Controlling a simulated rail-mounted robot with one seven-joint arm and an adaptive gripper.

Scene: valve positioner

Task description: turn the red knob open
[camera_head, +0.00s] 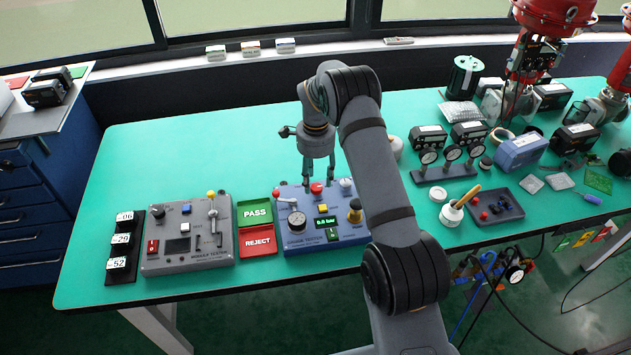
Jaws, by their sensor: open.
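A small red knob (316,188) sits at the top middle of the blue tester box (290,243) on the green table. My gripper (319,179) points down over the back edge of this box and is open. Its two fingertips show to the left and right, just behind or above the red knob. I cannot tell whether they touch it or how high they are above the panel. The box also carries a round white gauge (297,221), a small green display (325,222) and a yellow-and-black knob (355,211).
A grey tester box (187,258) with a yellow-tipped lever (211,195) stands to the left. Green PASS (255,211) and red REJECT (258,241) trays lie between the boxes. My arm crosses right of the blue box. Gauges (452,153) stand farther right. The table behind the boxes is clear.

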